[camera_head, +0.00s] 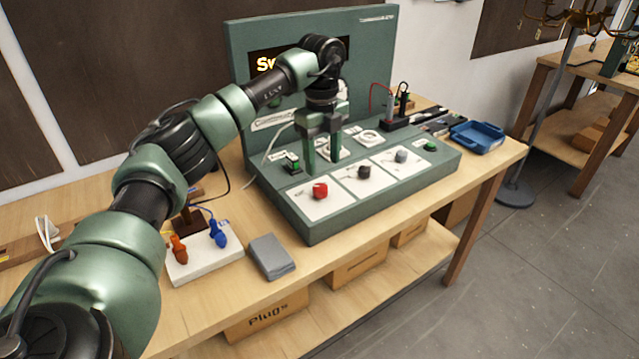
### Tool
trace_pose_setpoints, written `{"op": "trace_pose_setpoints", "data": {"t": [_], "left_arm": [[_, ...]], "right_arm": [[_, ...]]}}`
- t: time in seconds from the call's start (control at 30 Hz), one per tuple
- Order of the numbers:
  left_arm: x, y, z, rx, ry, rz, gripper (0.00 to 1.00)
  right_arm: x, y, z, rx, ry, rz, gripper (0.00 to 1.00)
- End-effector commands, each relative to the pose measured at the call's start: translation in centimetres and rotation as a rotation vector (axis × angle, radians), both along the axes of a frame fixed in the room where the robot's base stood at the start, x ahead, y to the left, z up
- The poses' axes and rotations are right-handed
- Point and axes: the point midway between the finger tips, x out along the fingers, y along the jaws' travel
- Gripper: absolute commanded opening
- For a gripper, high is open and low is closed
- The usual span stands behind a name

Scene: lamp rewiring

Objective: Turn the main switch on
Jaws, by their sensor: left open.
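A green switch console (340,217) stands on the wooden workbench, with an upright back panel whose lit display is partly hidden by my arm. A small switch with a green top (292,160) sits on the console's left side. A green button (430,146) sits at its right end. I cannot tell from the labels which one is the main switch. My left gripper (322,160) points down over the console, open and empty, just right of the small green-topped switch and apart from it. My right gripper is not in view.
Red (320,190), dark (364,172) and grey (401,156) knobs sit on white plates along the console's front. Orange and blue plugs stand on a white board (205,262) beside a grey block (271,257). A blue tray (477,136) lies at the right.

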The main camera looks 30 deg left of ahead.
Motion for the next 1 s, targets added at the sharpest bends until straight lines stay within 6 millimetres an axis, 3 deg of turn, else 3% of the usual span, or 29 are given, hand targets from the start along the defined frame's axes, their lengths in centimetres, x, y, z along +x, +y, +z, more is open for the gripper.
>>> {"op": "trace_pose_setpoints", "data": {"t": [0.13,0.5,0.9,1.0], "left_arm": [[-0.4,0.9,-0.7,0.024,0.019,0.025,0.55],[-0.4,0.7,-6.2,0.018,0.017,0.021,0.55],[-0.3,0.7,-7.4,0.017,0.014,0.020,0.55],[-0.3,0.7,-7.4,0.017,0.014,0.019,0.30]], "right_arm": [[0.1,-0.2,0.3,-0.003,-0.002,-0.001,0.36],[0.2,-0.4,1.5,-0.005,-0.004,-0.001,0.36],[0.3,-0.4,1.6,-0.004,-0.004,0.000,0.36],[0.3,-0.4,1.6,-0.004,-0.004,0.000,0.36]]}}
